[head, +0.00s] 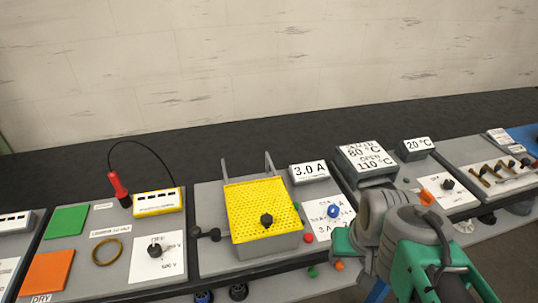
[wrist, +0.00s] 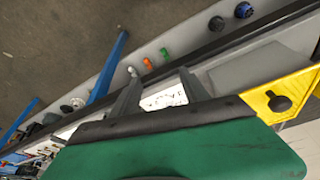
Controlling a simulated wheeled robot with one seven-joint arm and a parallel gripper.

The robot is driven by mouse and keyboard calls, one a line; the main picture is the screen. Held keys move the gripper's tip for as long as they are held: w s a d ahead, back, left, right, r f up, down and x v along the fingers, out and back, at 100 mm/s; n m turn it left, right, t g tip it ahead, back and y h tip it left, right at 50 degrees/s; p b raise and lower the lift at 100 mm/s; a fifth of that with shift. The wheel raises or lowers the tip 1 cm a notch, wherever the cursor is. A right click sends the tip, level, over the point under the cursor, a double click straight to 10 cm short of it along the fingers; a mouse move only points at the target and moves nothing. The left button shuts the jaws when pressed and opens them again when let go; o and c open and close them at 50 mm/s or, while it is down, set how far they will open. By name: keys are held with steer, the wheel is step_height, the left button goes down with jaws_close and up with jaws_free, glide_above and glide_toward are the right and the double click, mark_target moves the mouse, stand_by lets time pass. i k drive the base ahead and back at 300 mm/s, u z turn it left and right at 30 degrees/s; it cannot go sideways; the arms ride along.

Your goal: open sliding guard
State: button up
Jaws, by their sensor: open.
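The sliding guard (head: 255,203) is a yellow perforated cover with a black knob (head: 266,221). It lies over a grey box on the middle panel, in front of two upright grey rails. In the wrist view, part of the yellow guard (wrist: 306,86) and its dark knob (wrist: 281,99) show at the right edge. My gripper (wrist: 158,76) has its two grey fingers spread apart with nothing between them. It is to the right of the guard and apart from it. In the head view my arm hides the fingers.
A 3.0 A display (head: 310,171) and a blue knob (head: 334,211) are right of the guard. A red-handled probe (head: 118,186) with a black cable and a yellow meter (head: 157,202) stand left. Temperature displays (head: 368,160) are beyond my arm. The space above the guard is clear.

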mark_target(267, 220)
steer(key=u, duration=0.85)
steer(key=k, duration=1.15)
steer(key=u, duration=0.65)
steer(key=i, duration=0.7)
steer(key=u, duration=0.25)
